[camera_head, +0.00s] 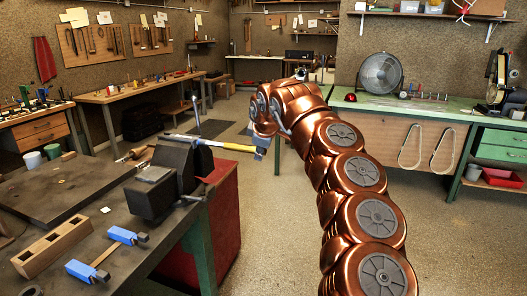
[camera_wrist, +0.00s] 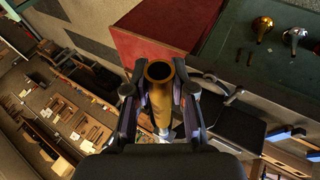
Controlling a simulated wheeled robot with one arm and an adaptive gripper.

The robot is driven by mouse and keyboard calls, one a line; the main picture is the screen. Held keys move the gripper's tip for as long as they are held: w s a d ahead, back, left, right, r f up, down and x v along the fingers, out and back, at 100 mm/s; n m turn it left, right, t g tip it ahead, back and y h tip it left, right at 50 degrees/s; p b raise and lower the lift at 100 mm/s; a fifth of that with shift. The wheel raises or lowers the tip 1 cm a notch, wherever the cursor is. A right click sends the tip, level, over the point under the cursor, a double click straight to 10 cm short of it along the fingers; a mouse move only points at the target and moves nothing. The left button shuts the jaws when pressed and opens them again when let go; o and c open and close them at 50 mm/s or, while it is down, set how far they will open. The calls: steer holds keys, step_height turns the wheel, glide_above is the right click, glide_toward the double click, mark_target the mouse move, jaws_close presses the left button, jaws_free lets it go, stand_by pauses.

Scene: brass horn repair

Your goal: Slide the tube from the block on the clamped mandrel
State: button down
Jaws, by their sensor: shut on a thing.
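The vise (camera_head: 172,182) stands at the right edge of the dark bench and holds a silver mandrel (camera_head: 184,137) level. A yellow brass tube (camera_head: 232,146) lies in line with the mandrel at its right. My gripper (camera_head: 262,146) is at the tube's right end. In the wrist view my gripper (camera_wrist: 160,95) is shut on the tube (camera_wrist: 160,95), and its open dark end faces the camera. Its far end meets the mandrel; I cannot tell how much of the mandrel is inside it. A wooden block (camera_head: 53,245) with square-looking holes lies on the bench, with no tube showing in it.
A blue-ended clamp (camera_head: 105,258) lies near the block. A red cabinet (camera_head: 212,225) stands under the bench's right end. A green-topped bench (camera_head: 410,108) with a fan (camera_head: 381,73) is at the right. The floor between the benches is free.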

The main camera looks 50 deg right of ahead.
mark_target(243, 146)
steer(key=shift+w+a+p, duration=0.35)
steer(key=shift+w, duration=0.55)
steer(key=shift+w+a+p, duration=0.35)
steer(key=shift+w, duration=0.55)
steer(key=shift+w+a+p, duration=0.35)
steer(key=shift+w, duration=0.55)
steer(key=c, duration=0.9)
jaws_free()
steer(key=v, duration=1.2)
steer(key=shift+w, duration=0.1)
